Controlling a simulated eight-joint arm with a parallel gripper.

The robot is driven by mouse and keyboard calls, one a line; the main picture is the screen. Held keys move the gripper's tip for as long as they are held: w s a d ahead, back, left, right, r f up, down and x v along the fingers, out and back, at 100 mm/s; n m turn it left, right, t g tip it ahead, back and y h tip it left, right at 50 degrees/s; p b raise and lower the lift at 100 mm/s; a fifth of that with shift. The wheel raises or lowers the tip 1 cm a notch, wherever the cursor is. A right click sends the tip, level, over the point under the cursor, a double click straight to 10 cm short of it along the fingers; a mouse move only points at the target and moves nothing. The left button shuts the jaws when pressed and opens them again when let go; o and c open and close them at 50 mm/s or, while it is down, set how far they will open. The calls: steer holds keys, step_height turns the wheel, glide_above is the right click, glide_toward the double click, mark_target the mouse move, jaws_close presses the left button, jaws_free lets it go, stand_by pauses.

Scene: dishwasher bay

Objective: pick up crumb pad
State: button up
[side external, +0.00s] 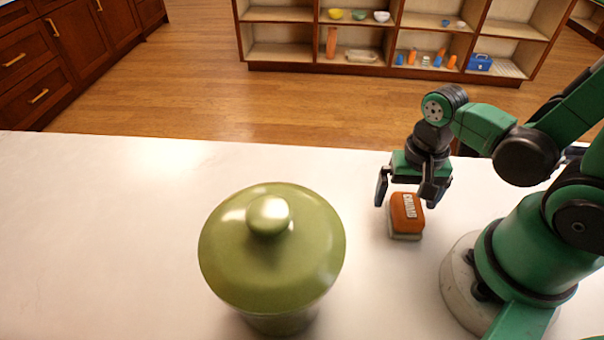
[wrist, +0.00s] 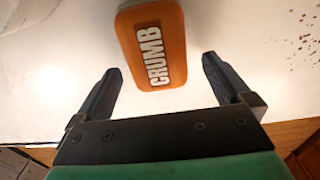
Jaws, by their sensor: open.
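The crumb pad (side external: 406,214) is an orange block with a pale base and a white label, lying on the white counter near my arm's base. In the wrist view the crumb pad (wrist: 152,45) reads "CRUMB" and lies just beyond the fingertips, between their lines. My gripper (side external: 408,198) is open and empty, with its fingers pointing down close to the pad's far end. In the wrist view both fingers of my gripper (wrist: 163,75) are spread wider than the pad. The exact height above the counter cannot be told.
A green lidded pot (side external: 272,250) stands on the counter (side external: 110,230) left of the pad. Dark crumbs (wrist: 305,40) are scattered at the right in the wrist view. The counter's left side is clear. Shelves (side external: 390,35) and wooden cabinets (side external: 75,45) stand beyond the counter.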

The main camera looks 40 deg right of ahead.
mark_target(408, 196)
steer(key=c, duration=1.3)
steer(key=shift+r, duration=0.1)
steer(key=shift+c, duration=0.2)
step_height(408, 196, up, 20)
